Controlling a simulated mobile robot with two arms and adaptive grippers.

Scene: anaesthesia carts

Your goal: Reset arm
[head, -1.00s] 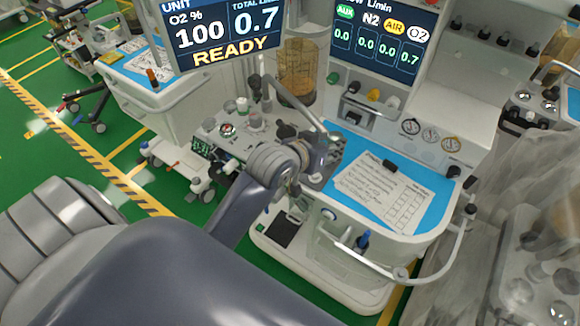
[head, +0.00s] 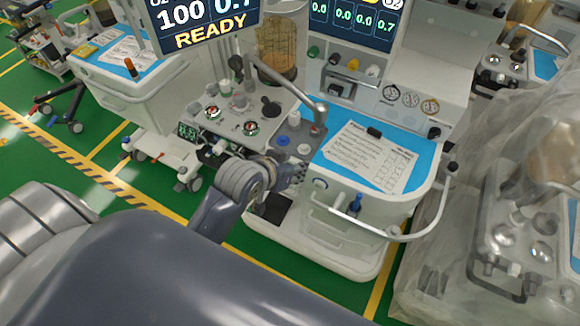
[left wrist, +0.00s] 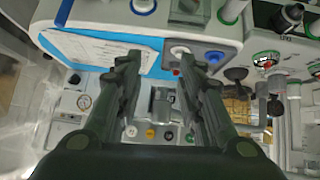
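My left arm (head: 95,245) comes in from the lower left of the head view. Its wrist (head: 240,183) is by the front left of the anaesthesia cart (head: 345,240). The left gripper's fingers cannot be made out clearly in the head view. In the left wrist view, the left gripper (left wrist: 160,62) has its two dark fingers apart, with nothing held between them. Beyond the fingertips are the cart's worktop with its checklist sheet (left wrist: 95,52) and a blue knob (left wrist: 215,57). My right gripper is not in view.
The cart carries a READY screen (head: 205,20), a curved metal arm (head: 290,92), gauges (head: 405,97), a blue worktop (head: 427,155) and a front rail (head: 375,230). A second cart (head: 140,85) stands at left. A plastic-covered cart (head: 450,250) is at right. Green floor (head: 60,180) is open at left.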

